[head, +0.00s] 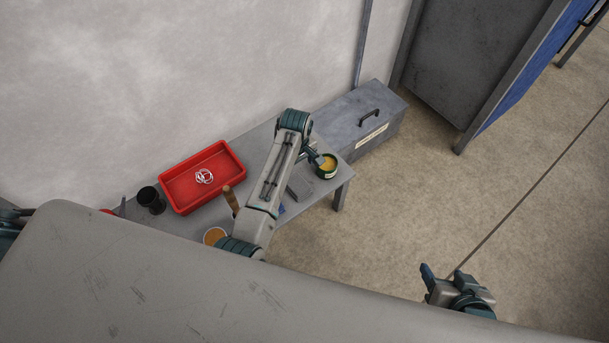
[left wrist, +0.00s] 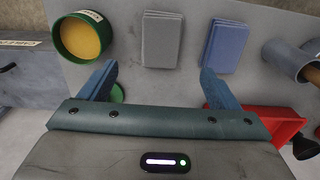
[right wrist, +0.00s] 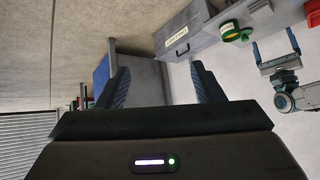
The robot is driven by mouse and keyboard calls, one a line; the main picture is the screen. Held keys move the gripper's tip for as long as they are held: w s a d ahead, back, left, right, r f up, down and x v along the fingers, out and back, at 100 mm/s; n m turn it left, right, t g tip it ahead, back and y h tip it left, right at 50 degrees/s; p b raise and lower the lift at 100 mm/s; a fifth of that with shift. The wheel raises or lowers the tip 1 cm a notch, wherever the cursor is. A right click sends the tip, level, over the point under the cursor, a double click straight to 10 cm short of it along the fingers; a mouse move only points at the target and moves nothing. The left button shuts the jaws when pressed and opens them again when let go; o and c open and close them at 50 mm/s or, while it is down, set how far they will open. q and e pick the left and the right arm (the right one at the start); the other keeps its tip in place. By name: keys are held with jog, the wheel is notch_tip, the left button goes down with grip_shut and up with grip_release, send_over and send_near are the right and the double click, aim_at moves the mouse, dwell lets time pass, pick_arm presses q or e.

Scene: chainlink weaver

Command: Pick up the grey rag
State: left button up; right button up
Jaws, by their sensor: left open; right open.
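The grey rag (left wrist: 170,40) lies folded flat on the grey table, in the upper middle of the left wrist view, beside a folded blue rag (left wrist: 225,46). In the head view the grey rag (head: 299,188) is partly covered by my left arm. My left gripper (left wrist: 158,84) is open and empty above the table. The grey rag lies ahead of its fingers and within the width between them, apart from both. My right gripper (right wrist: 159,72) is open and empty; in the head view it shows over the bare floor (head: 442,276) at the lower right.
A green tin with yellow content (head: 327,167) stands near the table's right end. A red tray (head: 182,197) holding white loops, a dark cup (head: 151,199) and a wooden handle (head: 231,198) are further left. A grey metal box (head: 352,131) with a handle stands behind.

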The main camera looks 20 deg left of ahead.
pick_arm(q)
jog(key=b, duration=0.1)
send_over(298, 184)
notch_tip(298, 184, down, 4)
jog(key=shift+s+f, duration=0.1)
jog(key=shift+f, duration=0.75)
notch_tip(298, 184, down, 4)
jog(key=shift+f+b, duration=0.1)
jog(key=shift+b, duration=0.85)
pick_arm(e)
jog(key=w+r+t, duration=0.6)
jog(key=t, duration=0.1)
jog(key=shift+w+d+r, duration=0.2)
jog(key=shift+r, duration=0.1)
pick_arm(q)
jog(key=shift+c, duration=0.4)
jog(key=c, duration=1)
